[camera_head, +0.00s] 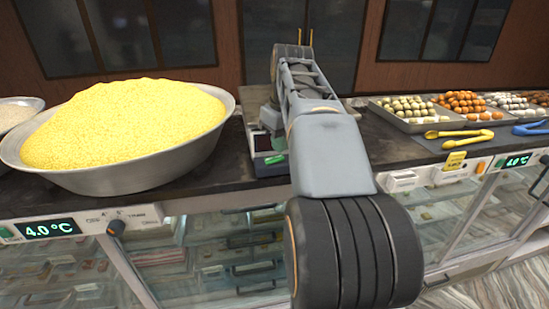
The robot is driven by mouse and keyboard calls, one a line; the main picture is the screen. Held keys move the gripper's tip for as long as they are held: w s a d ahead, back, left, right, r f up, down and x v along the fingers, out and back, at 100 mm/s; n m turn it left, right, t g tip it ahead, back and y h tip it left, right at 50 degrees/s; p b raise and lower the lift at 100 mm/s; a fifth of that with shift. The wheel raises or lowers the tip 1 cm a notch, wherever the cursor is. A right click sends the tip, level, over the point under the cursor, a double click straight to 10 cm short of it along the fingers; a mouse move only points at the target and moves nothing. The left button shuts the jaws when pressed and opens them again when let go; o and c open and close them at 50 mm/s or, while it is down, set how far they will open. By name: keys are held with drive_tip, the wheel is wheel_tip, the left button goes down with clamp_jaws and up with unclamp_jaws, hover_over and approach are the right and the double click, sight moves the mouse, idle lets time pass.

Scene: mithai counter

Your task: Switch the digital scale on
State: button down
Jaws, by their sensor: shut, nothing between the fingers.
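The digital scale (268,142) stands on the dark counter, just right of the big bowl. My arm covers much of it. Its front shows a dark panel and a small green part (275,159) low down by the arm's edge. I cannot tell from here whether its display is lit. My gripper (271,128) is partly hidden behind my own arm. It points down over the scale's front area, shut and empty. I cannot tell whether it touches the scale.
A wide metal bowl (190,148) heaped with yellow grains (115,125) stands close on the left. Sweet trays (408,122), yellow tongs (460,134) and blue tongs (531,129) lie on the right. The glass display case (225,250) forms the counter front.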

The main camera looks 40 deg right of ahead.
sight(280, 156)
wheel_tip(280, 156, up, 7)
drive_tip(key=p, duration=0.6)
drive_tip(key=shift+f, duration=0.2)
drive_tip(key=s+a+f+t, duration=0.1)
drive_tip(key=s+a+f, duration=0.2)
drive_tip(key=a+f, duration=0.6)
drive_tip(key=s+a+f+m+t, duration=0.1)
drive_tip(key=s+a+f, duration=0.3)
drive_tip(key=a+f, duration=0.5)
drive_tip(key=shift+t+b, duration=0.35)
drive_tip(key=shift+t, duration=0.25)
drive_tip(key=shift+d+f, duration=0.1)
drive_tip(key=shift+d, duration=0.05)
